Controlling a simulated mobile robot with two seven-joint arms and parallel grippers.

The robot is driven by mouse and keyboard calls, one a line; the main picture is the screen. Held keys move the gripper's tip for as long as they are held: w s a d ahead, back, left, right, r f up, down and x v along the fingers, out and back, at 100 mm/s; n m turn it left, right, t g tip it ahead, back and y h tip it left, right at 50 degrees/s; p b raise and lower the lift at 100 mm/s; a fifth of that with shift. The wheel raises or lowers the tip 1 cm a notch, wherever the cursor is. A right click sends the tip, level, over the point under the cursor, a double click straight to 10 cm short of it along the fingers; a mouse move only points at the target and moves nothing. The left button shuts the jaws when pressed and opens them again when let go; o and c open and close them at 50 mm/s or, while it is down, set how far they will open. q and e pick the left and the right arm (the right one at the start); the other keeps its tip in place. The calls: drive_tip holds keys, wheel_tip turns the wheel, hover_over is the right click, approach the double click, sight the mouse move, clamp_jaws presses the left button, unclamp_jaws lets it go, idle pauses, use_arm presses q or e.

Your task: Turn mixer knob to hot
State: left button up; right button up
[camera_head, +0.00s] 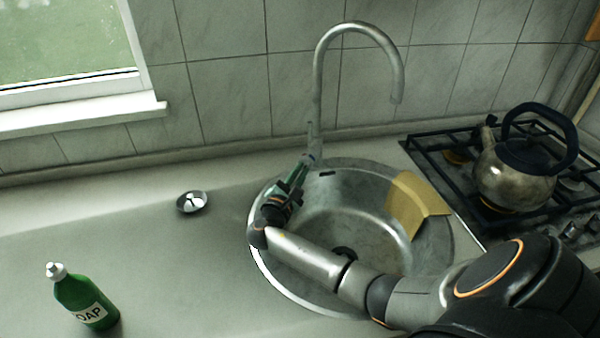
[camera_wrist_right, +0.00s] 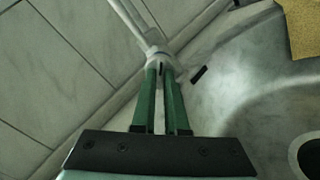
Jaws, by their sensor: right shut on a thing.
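The metal mixer tap (camera_head: 318,75) stands at the back rim of the round sink, with its tall spout curving to the right. Its knob (camera_head: 310,129) is low on the tap, and the tap also shows at the top of the right wrist view (camera_wrist_right: 141,25). My right gripper (camera_head: 307,160) reaches over the left side of the sink to the tap's base. Its green fingers (camera_wrist_right: 160,72) are close together and shut on the knob, which they partly hide. The knob's hot or cold setting cannot be read. My left gripper is not in view.
The round metal sink (camera_head: 262,268) has a yellow cloth (camera_head: 415,203) over its right side. A kettle (camera_head: 512,178) stands on the gas hob at right. A small metal dish (camera_head: 192,202) and green soap bottle (camera_head: 85,300) stand on the left counter, otherwise clear.

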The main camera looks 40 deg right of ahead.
clamp_jaws()
drive_tip(key=n+p, duration=0.5)
drive_tip(key=n, duration=0.4)
drive_tip(key=shift+p, duration=0.3)
drive_tip(key=n, duration=0.6)
drive_tip(key=shift+n, duration=0.4)
idle(0.5)
drive_tip(key=o, duration=0.6)
unclamp_jaws()
